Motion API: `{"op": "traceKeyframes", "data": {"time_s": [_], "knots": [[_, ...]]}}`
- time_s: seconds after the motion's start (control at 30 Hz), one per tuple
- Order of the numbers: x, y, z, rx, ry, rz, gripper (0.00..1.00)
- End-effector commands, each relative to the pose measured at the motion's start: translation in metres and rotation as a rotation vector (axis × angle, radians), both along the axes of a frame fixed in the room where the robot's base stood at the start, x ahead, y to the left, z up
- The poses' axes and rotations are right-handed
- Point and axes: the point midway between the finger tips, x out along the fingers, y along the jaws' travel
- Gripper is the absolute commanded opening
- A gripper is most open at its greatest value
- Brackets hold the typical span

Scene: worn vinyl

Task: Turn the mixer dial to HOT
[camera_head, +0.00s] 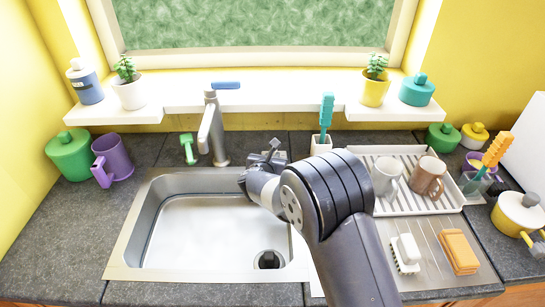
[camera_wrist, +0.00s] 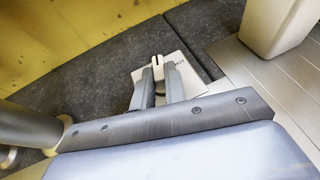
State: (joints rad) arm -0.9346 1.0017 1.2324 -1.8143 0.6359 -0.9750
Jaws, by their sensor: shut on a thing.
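The mixer dial (camera_wrist: 158,64) is a small pale knob in the wrist view, with my gripper's two dark fingers around it. It sits on a light plate (camera_wrist: 188,80) with small dark lettering near its upper right edge, which seems to read HOT. The dial's exact pointing is hard to make out. My gripper (camera_wrist: 161,88) is shut on the dial. In the head view my gripper (camera_head: 268,158) is at the counter behind the sink's back right corner, and it mostly hides the dial. The grey faucet (camera_head: 212,130) stands to its left.
The sink (camera_head: 205,235) lies in front and looks empty. A white cup with a teal brush (camera_head: 325,125) stands close to the right of my gripper. Farther right is a dish rack (camera_head: 440,203) with two mugs. A green brush (camera_head: 188,147) stands left of the faucet.

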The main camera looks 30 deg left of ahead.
Motion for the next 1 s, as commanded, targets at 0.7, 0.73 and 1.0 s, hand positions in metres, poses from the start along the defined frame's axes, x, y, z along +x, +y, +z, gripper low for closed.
{"op": "traceKeyframes", "data": {"time_s": [0.7,0.73,1.0], "knots": [[-0.002,0.006,0.001,0.001,0.001,-0.167,0.0],[-0.002,0.007,0.001,0.001,0.0,-0.191,0.0],[-0.001,0.012,-0.002,0.002,0.0,-0.408,0.0]]}}
